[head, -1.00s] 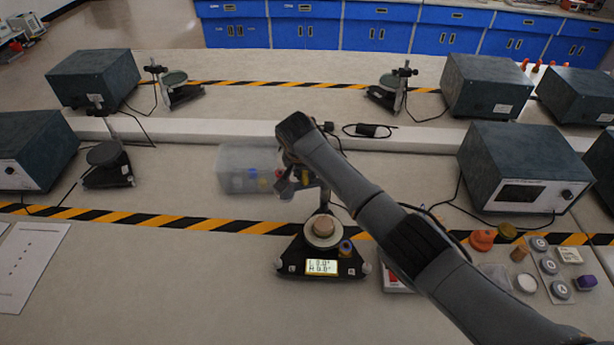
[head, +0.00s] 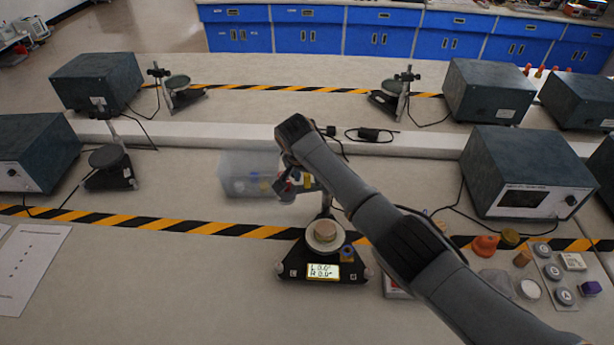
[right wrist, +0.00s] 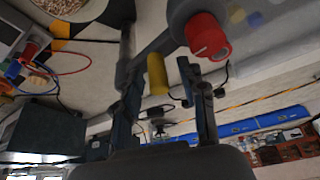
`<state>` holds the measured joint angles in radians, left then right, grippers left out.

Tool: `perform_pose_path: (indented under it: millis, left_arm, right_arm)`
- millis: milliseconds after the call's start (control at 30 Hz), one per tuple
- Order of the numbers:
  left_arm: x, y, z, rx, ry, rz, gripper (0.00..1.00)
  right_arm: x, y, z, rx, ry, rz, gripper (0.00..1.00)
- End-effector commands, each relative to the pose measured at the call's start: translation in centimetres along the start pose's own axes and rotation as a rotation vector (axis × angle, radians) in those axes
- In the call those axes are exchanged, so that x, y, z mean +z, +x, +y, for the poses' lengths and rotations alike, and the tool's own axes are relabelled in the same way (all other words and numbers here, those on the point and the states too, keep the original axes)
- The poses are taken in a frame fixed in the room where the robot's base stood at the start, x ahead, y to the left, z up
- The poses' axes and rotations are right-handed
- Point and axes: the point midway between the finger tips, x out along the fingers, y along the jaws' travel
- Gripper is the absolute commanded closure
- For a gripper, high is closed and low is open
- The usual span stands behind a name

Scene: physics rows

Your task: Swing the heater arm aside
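A dark instrument (head: 294,264) with a lit display stands on the bench at the middle, a round tan sample on its top. A dark post (head: 326,203) rises behind it. My right gripper (head: 290,185) is beside the post, above the bench, partly hidden by my wrist. In the right wrist view its fingers (right wrist: 164,100) are apart, with a yellow cylinder (right wrist: 157,75) between them, which looks like the heater arm's handle. I cannot tell whether either finger touches it. Yellow also shows by the gripper in the head view (head: 309,182). My left gripper is out of view.
A clear bin (head: 233,165) with small coloured items stands just left of my gripper. A red knob-like part (right wrist: 207,35) shows near the fingers. A grey box (head: 525,160) and small containers are to the right. The bench at front left is clear, except for a paper (head: 30,265).

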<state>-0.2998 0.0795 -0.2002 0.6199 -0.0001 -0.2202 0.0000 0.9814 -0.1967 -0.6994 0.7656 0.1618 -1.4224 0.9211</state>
Motion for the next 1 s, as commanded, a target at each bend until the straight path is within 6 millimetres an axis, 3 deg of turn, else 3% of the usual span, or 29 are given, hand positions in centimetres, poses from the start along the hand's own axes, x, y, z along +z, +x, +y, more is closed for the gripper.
perform_pose_path:
  millis: [267,700,1000]
  left_arm:
    - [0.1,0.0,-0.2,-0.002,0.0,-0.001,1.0]
    - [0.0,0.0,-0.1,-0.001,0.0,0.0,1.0]
    - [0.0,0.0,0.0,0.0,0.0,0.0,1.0]
  right_arm:
    - [0.0,-1.0,-0.1,-0.001,-0.001,0.0,0.59]
    - [0.0,-9.5,-0.1,-0.002,0.0,0.001,0.59]
    - [0.0,-11.9,-0.1,-0.001,0.0,0.0,0.59]
